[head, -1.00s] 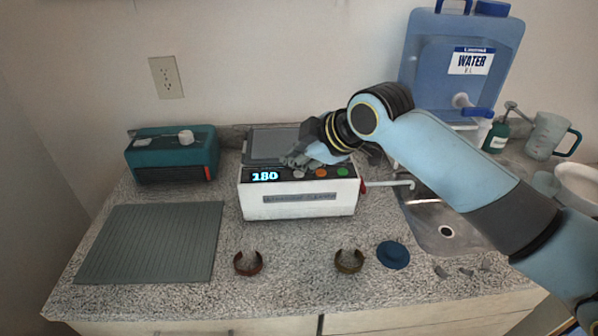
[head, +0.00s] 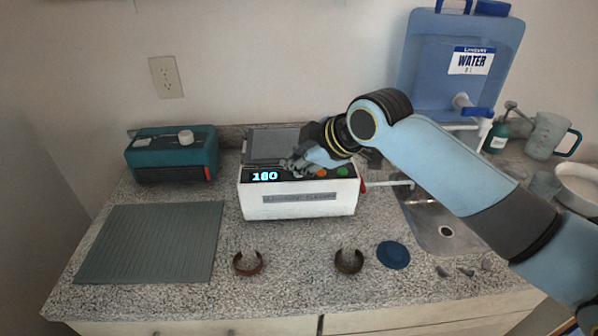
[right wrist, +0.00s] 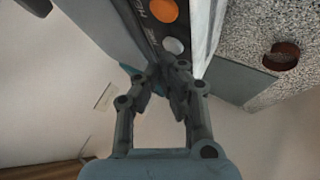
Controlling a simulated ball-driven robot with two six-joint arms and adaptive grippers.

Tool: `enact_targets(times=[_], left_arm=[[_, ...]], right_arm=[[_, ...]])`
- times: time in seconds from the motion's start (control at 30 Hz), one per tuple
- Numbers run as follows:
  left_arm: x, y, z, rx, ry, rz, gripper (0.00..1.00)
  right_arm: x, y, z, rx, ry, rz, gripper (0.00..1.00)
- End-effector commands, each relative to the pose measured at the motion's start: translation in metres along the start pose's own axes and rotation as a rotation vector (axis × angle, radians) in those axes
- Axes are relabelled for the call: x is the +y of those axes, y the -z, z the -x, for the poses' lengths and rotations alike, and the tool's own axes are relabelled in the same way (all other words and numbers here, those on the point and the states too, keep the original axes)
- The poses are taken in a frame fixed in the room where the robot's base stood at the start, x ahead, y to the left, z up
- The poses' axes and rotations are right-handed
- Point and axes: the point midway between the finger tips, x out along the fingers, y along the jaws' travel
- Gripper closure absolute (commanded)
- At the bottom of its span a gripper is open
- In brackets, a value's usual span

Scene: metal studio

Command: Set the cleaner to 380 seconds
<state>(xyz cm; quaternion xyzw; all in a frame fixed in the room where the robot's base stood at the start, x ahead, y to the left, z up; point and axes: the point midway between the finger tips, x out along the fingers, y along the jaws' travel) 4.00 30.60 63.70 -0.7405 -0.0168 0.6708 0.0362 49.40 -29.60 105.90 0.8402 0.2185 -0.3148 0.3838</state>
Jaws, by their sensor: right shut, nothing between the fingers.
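The cleaner (head: 300,203) is a white box with a dark sloped panel and a raised grey lid (head: 270,144). Its lit blue display (head: 265,176) seems to read 180, though the middle digit is not sharp. An orange button (head: 321,172) and a green button (head: 342,171) show on the panel. In the right wrist view, the orange button (right wrist: 163,10) and a pale grey button (right wrist: 173,46) lie just beyond the fingertips. My right gripper (head: 290,166) is shut and empty, low over the panel, hiding the grey button in the head view; contact is unclear. My left gripper is out of view.
A teal device (head: 172,154) and a grey ribbed mat (head: 150,243) are at left. The sink (head: 440,222) and water container (head: 455,65) are at right.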

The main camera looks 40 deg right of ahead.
Motion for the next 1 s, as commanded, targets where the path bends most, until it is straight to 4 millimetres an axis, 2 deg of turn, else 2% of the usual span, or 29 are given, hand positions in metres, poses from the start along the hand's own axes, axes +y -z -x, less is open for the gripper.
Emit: enact_targets(times=[0.8,1.0], left_arm=[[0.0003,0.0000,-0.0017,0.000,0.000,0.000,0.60],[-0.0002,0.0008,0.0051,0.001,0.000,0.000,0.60]], right_arm=[[-0.0036,-0.0036,-0.0045,-0.001,0.001,0.000,1.00],[-0.0005,-0.0006,-0.0003,-0.001,0.001,0.000,1.00]])
